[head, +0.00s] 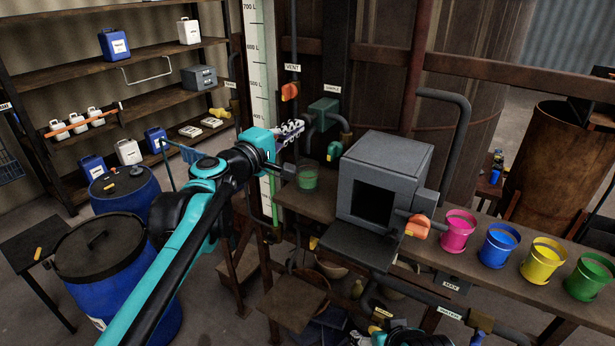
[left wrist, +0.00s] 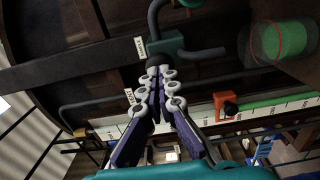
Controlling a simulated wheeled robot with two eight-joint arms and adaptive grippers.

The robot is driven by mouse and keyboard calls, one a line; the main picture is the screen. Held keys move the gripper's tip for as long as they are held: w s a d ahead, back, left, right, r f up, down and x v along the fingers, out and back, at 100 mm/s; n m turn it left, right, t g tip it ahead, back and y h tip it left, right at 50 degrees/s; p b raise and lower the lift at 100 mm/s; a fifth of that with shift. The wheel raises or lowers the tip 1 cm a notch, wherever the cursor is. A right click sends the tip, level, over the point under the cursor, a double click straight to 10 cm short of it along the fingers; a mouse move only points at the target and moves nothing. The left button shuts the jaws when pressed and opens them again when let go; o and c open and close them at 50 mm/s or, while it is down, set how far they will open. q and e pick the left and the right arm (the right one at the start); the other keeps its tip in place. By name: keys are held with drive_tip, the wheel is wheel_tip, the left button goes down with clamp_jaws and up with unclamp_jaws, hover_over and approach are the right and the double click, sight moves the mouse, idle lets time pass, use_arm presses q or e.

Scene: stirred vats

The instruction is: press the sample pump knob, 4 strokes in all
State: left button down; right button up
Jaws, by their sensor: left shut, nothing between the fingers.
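The sample pump is a dark green box (head: 322,111) on the vat's front, under a SAMPLE label, with a grey spout pipe. In the left wrist view the green box (left wrist: 165,44) has a dark round knob (left wrist: 157,60) on its near side. My left gripper (head: 298,127) is shut and empty, just left of the pump in the head view. In the left wrist view its fingertips (left wrist: 159,72) are at the knob; I cannot tell whether they touch. A clear jar with green liquid (head: 307,178) stands below; it also shows in the left wrist view (left wrist: 281,42), with a red ring.
An orange vent handle (head: 290,92) is close above my left gripper. A grey box (head: 385,180) stands right of the jar on the bench. Pink (head: 458,232), blue, yellow and green pots line the bench. Blue drums (head: 105,262) stand at left.

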use_arm(q)
drive_tip(key=x, duration=0.3)
drive_tip(key=shift+w+d, duration=0.1)
drive_tip(key=shift+w, duration=0.1)
idle(0.5)
drive_tip(key=shift+s, duration=0.1)
drive_tip(key=shift+v, duration=1.75)
drive_tip(key=shift+d, duration=0.1)
drive_tip(key=x, duration=0.3)
drive_tip(key=shift+w, duration=0.25)
drive_tip(key=shift+s, duration=0.1)
drive_tip(key=shift+v, duration=1.7)
